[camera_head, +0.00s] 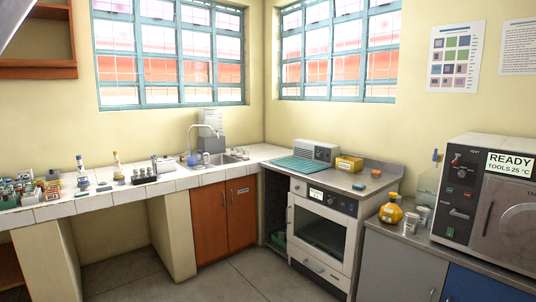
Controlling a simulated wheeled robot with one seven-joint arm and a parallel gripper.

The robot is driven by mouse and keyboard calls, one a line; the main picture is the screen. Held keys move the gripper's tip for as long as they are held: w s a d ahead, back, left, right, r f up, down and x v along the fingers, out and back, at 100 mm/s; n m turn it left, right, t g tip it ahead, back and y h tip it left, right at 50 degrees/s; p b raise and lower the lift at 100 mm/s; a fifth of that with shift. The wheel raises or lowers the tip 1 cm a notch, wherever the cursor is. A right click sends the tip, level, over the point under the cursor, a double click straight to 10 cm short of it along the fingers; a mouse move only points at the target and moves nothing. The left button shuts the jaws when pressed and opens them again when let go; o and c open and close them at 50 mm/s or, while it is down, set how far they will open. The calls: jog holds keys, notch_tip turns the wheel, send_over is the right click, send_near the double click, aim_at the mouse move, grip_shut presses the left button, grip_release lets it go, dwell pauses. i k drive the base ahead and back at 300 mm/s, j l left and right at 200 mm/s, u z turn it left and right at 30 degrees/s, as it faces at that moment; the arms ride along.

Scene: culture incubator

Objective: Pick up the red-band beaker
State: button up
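I cannot pick out a red-band beaker for certain. Two small pale cups or beakers stand on the grey counter at the right, a front one (411,223) and one behind it (424,215), between a yellow flask and the incubator. They are too small here to tell whether either has a red band. My gripper is not in view. A grey shape cuts the top left corner, and I cannot tell what it is.
The incubator (466,205), labelled READY, stands right of the cups; the yellow flask (391,209) is close on their left. A large clear bottle (428,184) stands behind. An oven (320,236) and tiled bench (130,194) lie further left. The floor (215,280) is clear.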

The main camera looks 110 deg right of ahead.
aim_at(239, 150)
jog(key=l+z, duration=0.15)
jog(key=z, duration=0.3)
jog(key=l+z, duration=0.15)
jog(key=z, duration=0.3)
jog(key=l+z, duration=0.2)
jog(key=z, duration=0.25)
jog(key=l+z, duration=0.15)
jog(key=z, duration=0.3)
jog(key=l+z, duration=0.15)
jog(key=z, duration=0.3)
jog(key=i+l+z, duration=0.6)
jog(key=l+z, duration=0.15)
jog(key=i+l+z, duration=0.4)
jog(key=i+l, duration=0.15)
jog(key=i, duration=0.25)
jog(key=i+l, duration=0.2)
jog(key=i, duration=0.2)
jog(key=i+l+z, duration=0.1)
jog(key=i, duration=0.3)
jog(key=i+j, duration=0.85)
jog(key=j, duration=0.1)
